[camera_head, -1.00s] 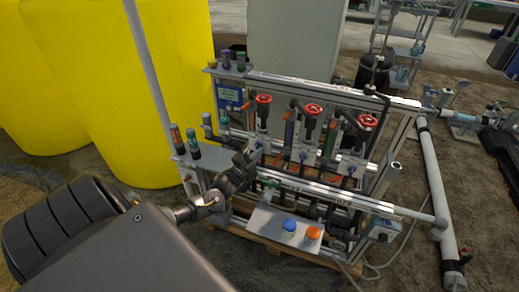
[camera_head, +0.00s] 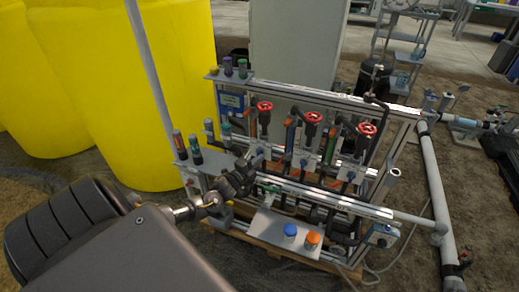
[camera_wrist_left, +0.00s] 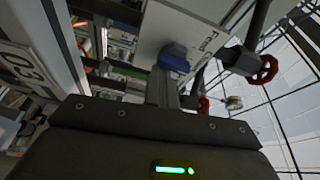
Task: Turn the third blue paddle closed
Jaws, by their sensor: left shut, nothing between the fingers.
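The skid (camera_head: 330,197) carries red handwheels, with small blue paddles below them. One blue paddle (camera_head: 303,163) is below the middle handwheel and another (camera_head: 351,176) is below the right one. My left gripper (camera_head: 254,160) is shut and empty at the left part of the skid, left of both of these paddles. In the left wrist view a blue part (camera_wrist_left: 174,58), likely a paddle, shows just beyond the gripper's fingers (camera_wrist_left: 162,88), in front of a pale label plate. I cannot tell whether they touch. My right gripper is not in view.
Red handwheels (camera_head: 313,118) stand above the paddles. A panel with a blue cap (camera_head: 290,230) and an orange cap (camera_head: 312,238) is low in front. Yellow tanks (camera_head: 130,90) stand behind left. A grey pipe (camera_head: 437,190) runs down the right side.

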